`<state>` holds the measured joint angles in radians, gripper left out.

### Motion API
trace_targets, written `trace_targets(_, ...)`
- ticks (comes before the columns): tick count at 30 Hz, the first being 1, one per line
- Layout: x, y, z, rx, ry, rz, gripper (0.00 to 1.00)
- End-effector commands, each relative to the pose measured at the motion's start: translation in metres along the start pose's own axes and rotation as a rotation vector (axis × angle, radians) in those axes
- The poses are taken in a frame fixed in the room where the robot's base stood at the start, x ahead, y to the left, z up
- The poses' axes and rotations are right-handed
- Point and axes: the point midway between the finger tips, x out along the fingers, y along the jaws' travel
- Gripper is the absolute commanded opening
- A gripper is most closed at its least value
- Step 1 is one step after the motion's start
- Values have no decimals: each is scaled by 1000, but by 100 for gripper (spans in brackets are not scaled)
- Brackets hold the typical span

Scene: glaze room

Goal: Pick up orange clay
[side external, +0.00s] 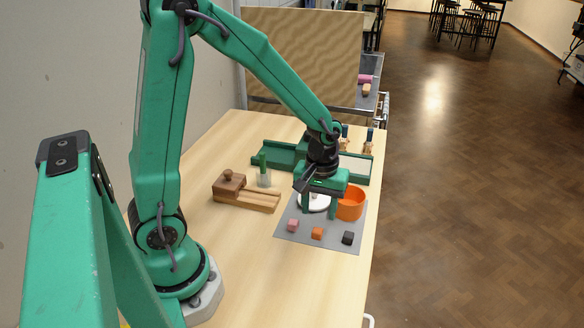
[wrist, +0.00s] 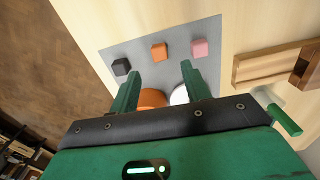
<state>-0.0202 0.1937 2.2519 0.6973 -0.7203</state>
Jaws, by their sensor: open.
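The orange clay (side external: 317,233) is a small cube on the grey mat (side external: 288,237), between a pink cube (side external: 293,225) and a black cube (side external: 348,238). In the wrist view the orange clay (wrist: 159,51) lies beyond my fingertips, roughly midway between them. My gripper (side external: 325,207) is open and empty, above the back part of the mat, behind the cubes. Its two green fingers (wrist: 160,70) are spread apart in the wrist view. An orange pot (side external: 351,203) and a white round dish (side external: 313,203) stand behind and beside the fingers, partly hidden by my gripper.
A wooden block piece with a slotted base (side external: 246,200) and a clear cup with a green item (side external: 264,179) stand left of the mat. A green tray (side external: 277,156) lies behind. The table's right edge is close to the mat. The front tabletop is clear.

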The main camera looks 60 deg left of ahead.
Motion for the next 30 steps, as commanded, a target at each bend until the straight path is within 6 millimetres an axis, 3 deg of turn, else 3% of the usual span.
trace_targets(14,16,0,0,1,0,0,47)
trace_targets(30,61,0,2,1,0,0,47)
